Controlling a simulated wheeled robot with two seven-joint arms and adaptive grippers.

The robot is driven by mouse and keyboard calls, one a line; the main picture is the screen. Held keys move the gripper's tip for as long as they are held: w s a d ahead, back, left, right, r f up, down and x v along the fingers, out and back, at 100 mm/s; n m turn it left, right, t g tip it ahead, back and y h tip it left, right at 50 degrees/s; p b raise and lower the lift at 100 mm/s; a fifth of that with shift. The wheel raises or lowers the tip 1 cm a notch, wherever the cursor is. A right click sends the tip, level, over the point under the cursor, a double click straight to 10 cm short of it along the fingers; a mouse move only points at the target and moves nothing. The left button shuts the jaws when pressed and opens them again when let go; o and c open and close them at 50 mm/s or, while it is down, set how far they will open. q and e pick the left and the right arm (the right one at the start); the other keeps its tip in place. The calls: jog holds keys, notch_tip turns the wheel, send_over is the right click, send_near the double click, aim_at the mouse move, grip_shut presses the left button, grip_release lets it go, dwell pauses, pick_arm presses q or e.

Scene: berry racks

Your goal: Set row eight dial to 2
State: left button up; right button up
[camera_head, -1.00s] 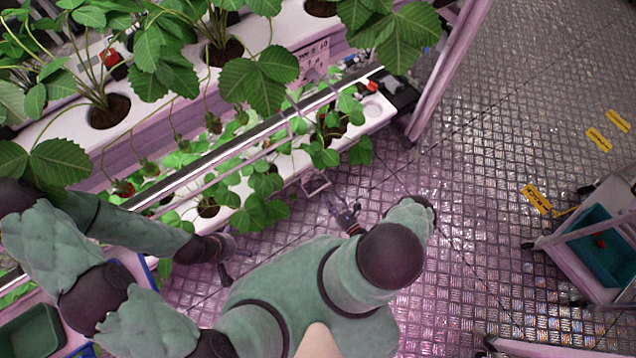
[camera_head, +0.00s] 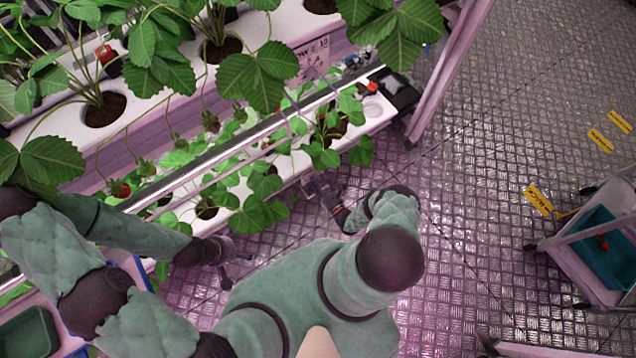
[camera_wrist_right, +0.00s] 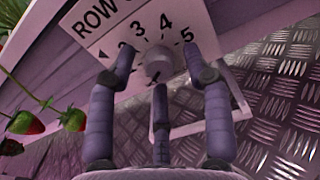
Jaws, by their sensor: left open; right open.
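In the head view my right gripper (camera_head: 318,188) is at the lower rack's edge, where the dial is hidden. My left gripper (camera_head: 222,262) is open and empty, lower left.
The lower planter (camera_head: 378,112) and upper planter (camera_head: 270,32) hold strawberry plants. Red berries (camera_wrist_right: 72,120) hang left of my right gripper. A cart (camera_head: 580,255) with a teal bin stands at right. The metal floor (camera_head: 470,190) between is clear.

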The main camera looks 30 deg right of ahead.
grip_shut()
jog(key=shift+m, duration=7.8)
